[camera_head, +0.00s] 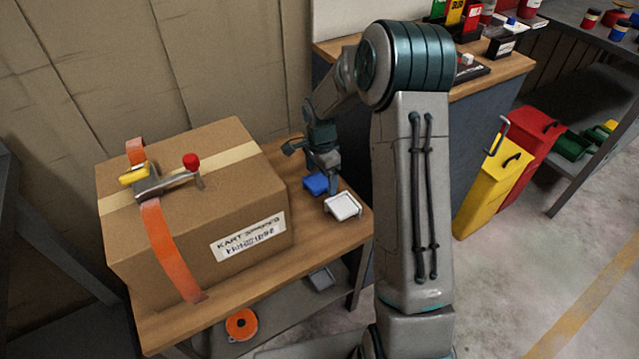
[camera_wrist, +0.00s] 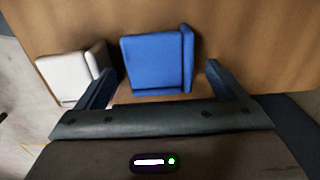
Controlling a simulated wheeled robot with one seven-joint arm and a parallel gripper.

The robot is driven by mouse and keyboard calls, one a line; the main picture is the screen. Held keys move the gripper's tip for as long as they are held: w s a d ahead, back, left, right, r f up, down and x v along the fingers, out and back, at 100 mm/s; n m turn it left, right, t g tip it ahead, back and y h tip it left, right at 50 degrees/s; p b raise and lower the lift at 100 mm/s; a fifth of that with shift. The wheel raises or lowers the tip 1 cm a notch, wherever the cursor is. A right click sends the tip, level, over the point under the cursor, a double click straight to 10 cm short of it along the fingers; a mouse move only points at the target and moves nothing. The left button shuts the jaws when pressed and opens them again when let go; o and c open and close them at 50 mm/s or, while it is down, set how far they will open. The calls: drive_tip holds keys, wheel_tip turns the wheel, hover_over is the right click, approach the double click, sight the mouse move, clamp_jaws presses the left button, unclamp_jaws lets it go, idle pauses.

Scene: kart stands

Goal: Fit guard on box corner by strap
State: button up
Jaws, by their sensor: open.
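A cardboard box (camera_head: 190,225) stands on a wooden bench. An orange strap (camera_head: 169,245) runs over its top and down its front face, through a metal tensioner (camera_head: 165,183) with a yellow grip and a red knob. A blue corner guard (camera_head: 316,184) and a white corner guard (camera_head: 342,206) lie on the bench right of the box. My gripper (camera_head: 325,180) is above the bench by the guards. In the wrist view my gripper (camera_wrist: 160,85) is open, with the blue guard (camera_wrist: 155,63) between and beyond its fingers, and the white guard (camera_wrist: 68,78) outside the left finger.
The bench top (camera_head: 240,300) has a narrow bare strip before the box. An orange roll (camera_head: 241,325) and a grey item (camera_head: 320,278) are on the lower shelf. A yellow bin (camera_head: 490,190) and a red bin (camera_head: 530,150) stand right of my arm.

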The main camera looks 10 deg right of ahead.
drive_tip(key=shift+f, duration=0.25)
drive_tip(key=shift+r, duration=0.1)
drive_tip(key=c, duration=1.1)
